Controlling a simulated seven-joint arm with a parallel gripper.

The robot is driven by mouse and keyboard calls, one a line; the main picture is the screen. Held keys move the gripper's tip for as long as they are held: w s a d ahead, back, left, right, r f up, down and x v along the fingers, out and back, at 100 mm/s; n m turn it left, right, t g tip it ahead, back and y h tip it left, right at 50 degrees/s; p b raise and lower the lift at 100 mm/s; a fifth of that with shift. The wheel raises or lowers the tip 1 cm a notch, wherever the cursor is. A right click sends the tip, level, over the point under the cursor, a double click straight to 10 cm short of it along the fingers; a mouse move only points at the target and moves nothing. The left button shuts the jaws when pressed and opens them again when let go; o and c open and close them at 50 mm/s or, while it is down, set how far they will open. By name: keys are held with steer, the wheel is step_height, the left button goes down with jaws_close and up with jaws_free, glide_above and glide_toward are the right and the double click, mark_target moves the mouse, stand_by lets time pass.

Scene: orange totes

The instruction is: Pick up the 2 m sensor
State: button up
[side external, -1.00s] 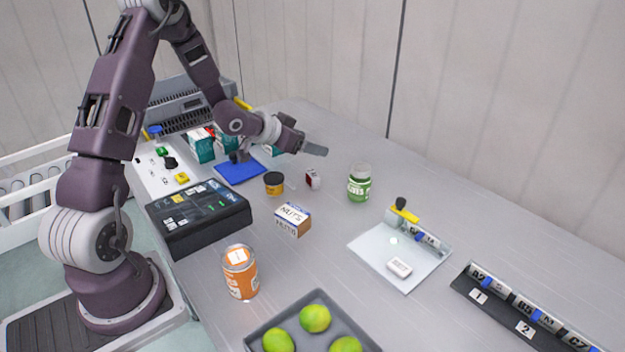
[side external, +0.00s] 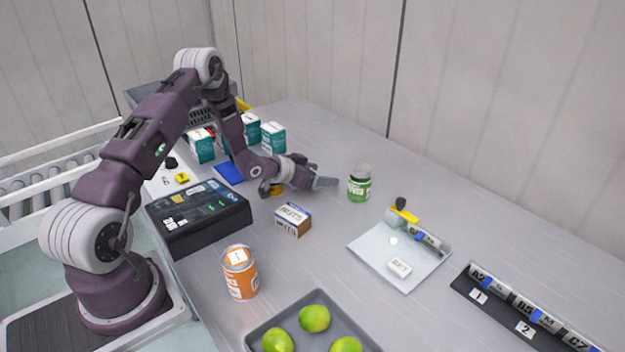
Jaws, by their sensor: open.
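I cannot pick out a thing marked as the 2 m sensor; most labels are too small to read. My gripper (side external: 325,182) is open, low over the table left of the green jar (side external: 359,184). It hides the spot of a small red and white cube seen earlier. A yellow and black tub (side external: 277,189) is partly hidden by my wrist. At the right, a black rack (side external: 462,284) holds a row of labelled cylinders (side external: 525,308). A similar cylinder (side external: 428,240) lies on a pale mat (side external: 376,262), apart from my gripper.
A nuts box (side external: 293,219), an orange can (side external: 239,272) and a grey tray (side external: 263,325) of limes stand in front. A black panel (side external: 199,222) is at the left. Table right of the jar is clear.

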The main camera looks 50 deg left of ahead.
steer(key=c, duration=1.4)
